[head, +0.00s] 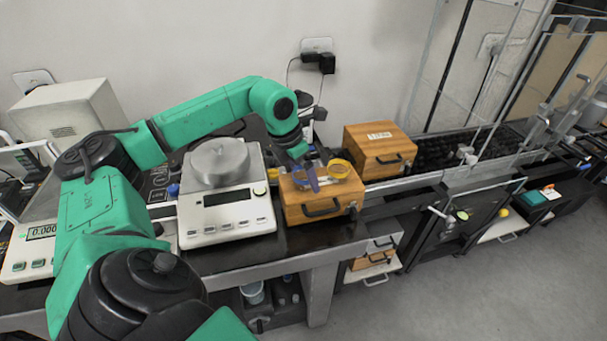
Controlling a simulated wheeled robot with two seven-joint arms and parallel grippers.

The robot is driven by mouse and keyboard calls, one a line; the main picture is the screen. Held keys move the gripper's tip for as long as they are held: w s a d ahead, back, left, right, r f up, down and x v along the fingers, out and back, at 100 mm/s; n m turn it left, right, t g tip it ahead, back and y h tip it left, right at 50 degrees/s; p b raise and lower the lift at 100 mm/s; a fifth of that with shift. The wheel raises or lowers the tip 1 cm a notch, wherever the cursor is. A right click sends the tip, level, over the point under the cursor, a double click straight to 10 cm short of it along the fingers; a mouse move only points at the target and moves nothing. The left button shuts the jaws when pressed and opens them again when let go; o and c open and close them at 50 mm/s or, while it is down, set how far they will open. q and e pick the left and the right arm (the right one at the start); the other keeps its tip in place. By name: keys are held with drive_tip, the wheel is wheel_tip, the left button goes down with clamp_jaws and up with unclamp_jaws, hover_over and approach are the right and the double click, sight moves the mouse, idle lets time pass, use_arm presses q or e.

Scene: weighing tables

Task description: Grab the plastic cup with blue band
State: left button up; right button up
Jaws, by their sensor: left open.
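My left gripper (304,178) hangs from the green left arm over the top of a wooden box (318,205) with a black handle. Its fingers point down and are open. A small clear cup with a bluish tint (298,182) shows only in part at the fingers; it seems to be the cup with the blue band, but the gripper hides much of it. I cannot tell if the fingers touch it. A clear cup with a yellow band (340,168) stands on the same box, just right of the gripper. My right gripper is not in view.
A weighing scale (228,210) with a round metal pan stands left of the box. A second wooden box (381,150) stands behind it to the right. Power plugs and cables (318,62) hang on the wall behind. A black conveyor (480,148) runs to the right.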

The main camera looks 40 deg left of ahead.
use_arm(q)
drive_tip(key=shift+w+f, duration=0.15)
drive_tip(key=shift+f, duration=0.15)
drive_tip(key=c, duration=1.4)
